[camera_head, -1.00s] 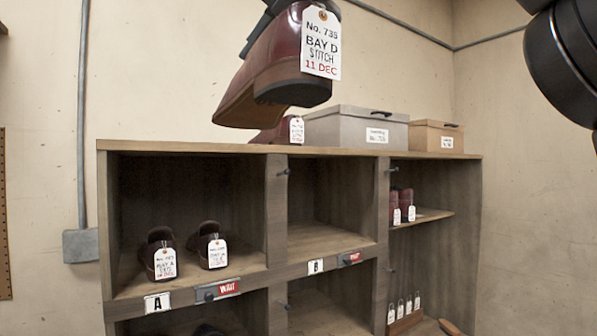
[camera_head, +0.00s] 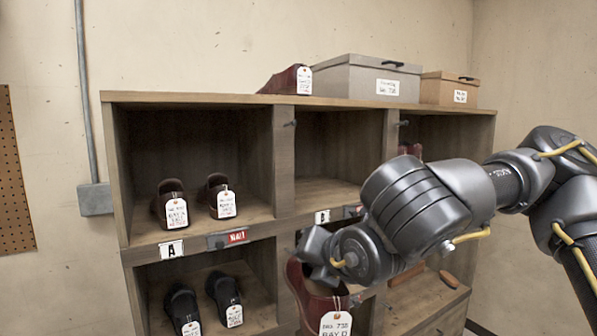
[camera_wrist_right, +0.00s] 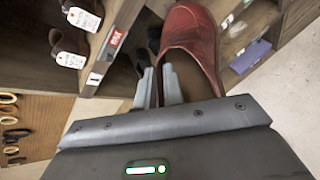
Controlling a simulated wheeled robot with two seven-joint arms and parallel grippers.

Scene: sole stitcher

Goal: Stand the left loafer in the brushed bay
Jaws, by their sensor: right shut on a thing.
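A dark red loafer (camera_head: 312,290) hangs from my right gripper (camera_head: 320,272) at the front of the rack, below the B label. Its white tag (camera_head: 336,324) shows "738" and "BAY D". In the right wrist view the gripper's grey fingers (camera_wrist_right: 160,86) are shut on the side wall of the loafer (camera_wrist_right: 195,38), by its opening. My right forearm covers much of the rack's right part. A similar red shoe (camera_head: 284,80) with a tag lies on the rack top. My left gripper is out of view. No bay marked as brushed can be read.
Bay A (camera_head: 195,140) holds two tagged dark shoes; the bay below holds two black shoes (camera_head: 226,290). Bay B (camera_head: 335,150) looks empty where visible. Grey (camera_head: 350,78) and brown (camera_head: 450,88) boxes stand on top.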

